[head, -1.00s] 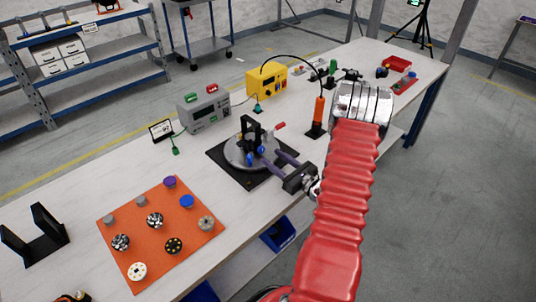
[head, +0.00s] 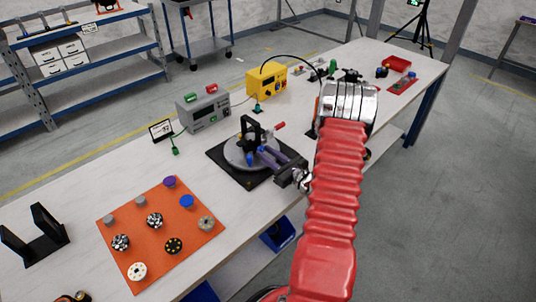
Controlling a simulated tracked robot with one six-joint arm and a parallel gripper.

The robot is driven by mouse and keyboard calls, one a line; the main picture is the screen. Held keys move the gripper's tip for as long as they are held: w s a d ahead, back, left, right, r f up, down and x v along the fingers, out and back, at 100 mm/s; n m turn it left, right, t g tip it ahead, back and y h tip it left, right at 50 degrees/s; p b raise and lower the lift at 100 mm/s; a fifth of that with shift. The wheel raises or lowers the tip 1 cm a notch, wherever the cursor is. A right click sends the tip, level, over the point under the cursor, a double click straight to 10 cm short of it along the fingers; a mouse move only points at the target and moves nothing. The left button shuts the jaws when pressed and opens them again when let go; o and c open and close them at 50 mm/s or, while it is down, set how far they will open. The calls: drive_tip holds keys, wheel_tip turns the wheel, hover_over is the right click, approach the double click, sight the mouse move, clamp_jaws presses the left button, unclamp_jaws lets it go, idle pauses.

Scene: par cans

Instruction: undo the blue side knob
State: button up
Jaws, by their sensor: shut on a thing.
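A round grey fixture (head: 237,152) with a black upright bracket (head: 251,128) stands on a black square base plate (head: 224,163) on the bench. A blue knob (head: 249,159) shows low at its front. A red-tipped handle (head: 279,126) sticks out behind it. My gripper (head: 264,155) reaches in from the right with its purple-grey fingers at the right side of the fixture. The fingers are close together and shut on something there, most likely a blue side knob. The fingers hide the held part, so its turn cannot be seen.
An orange mat (head: 138,223) with several round parts, including a blue one (head: 187,201), lies at front left. A grey box (head: 205,114) and a yellow box (head: 267,79) stand behind the fixture. A black bracket (head: 36,250) stands far left.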

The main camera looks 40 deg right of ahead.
drive_tip(key=c, duration=0.4)
drive_tip(key=shift+c, duration=0.2)
drive_tip(key=shift+n, duration=2.4)
drive_tip(key=o, duration=1.1)
